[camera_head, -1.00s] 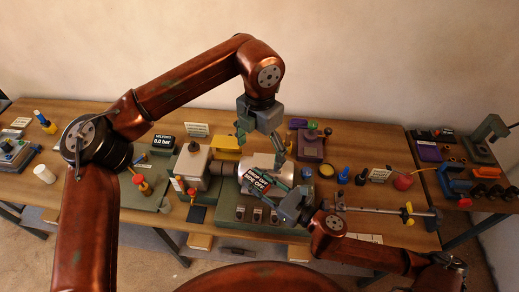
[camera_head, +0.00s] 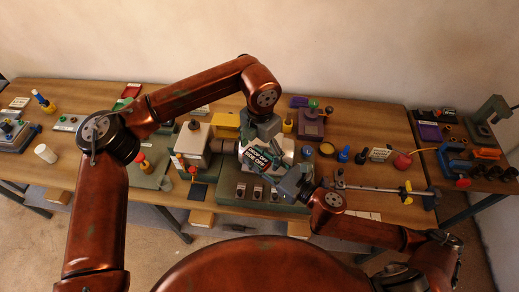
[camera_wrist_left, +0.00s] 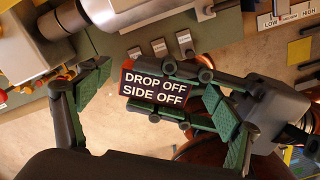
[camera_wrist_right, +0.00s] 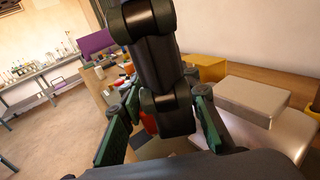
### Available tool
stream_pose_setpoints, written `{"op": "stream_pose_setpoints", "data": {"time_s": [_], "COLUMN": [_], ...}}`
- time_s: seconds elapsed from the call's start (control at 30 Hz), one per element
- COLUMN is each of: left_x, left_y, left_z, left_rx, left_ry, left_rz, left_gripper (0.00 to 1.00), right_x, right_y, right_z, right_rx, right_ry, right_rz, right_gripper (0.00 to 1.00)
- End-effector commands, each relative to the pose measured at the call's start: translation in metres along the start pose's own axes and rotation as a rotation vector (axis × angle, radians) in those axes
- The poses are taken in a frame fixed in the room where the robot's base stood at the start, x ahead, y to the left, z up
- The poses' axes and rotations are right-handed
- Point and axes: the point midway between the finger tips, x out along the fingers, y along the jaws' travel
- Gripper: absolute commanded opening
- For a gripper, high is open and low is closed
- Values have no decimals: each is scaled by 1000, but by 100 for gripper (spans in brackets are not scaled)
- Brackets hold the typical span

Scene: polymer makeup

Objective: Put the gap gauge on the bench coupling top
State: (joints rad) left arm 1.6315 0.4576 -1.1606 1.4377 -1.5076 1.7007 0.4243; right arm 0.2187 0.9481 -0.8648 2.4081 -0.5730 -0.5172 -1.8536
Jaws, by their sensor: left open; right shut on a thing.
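The gap gauge (camera_wrist_left: 157,87) appears to be the dark plate reading "DROP OFF SIDE OFF"; it also shows in the head view (camera_head: 257,161). My right gripper (camera_head: 280,168) is shut on it, its fingers coming in from the right in the left wrist view. My left gripper (camera_wrist_left: 154,78) is open, with its two fingers on either side of the gauge. I cannot tell whether they touch it.
A pale box-shaped housing (camera_head: 194,143) stands left of the coupling. The green base (camera_head: 235,200) in front carries several labelled tiles.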

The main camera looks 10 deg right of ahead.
Motion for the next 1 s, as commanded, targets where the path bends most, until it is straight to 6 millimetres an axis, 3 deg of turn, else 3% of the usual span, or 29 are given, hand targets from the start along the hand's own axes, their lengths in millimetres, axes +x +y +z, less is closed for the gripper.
{"op": "stream_pose_setpoints", "data": {"time_s": [0.1,0.77,0.9,0.93,1.0], "left_x": [0,0,0,0,0], "left_y": [0,-2,-2,-3,-2], "left_z": [0,0,0,0,0], "left_rx": [0,3,3,4,3], "left_ry": [0,1,1,1,1], "left_rz": [0,-3,-4,-4,-4], "left_gripper": [83,38,36,36,36], "right_x": [0,0,0,0,0], "right_y": [0,0,0,0,0], "right_z": [1,1,1,2,2], "right_rx": [0,-1,-1,-1,-1], "right_ry": [-1,-2,-3,-3,-3], "right_rz": [0,0,0,0,0], "right_gripper": [2,3,3,31,36]}}
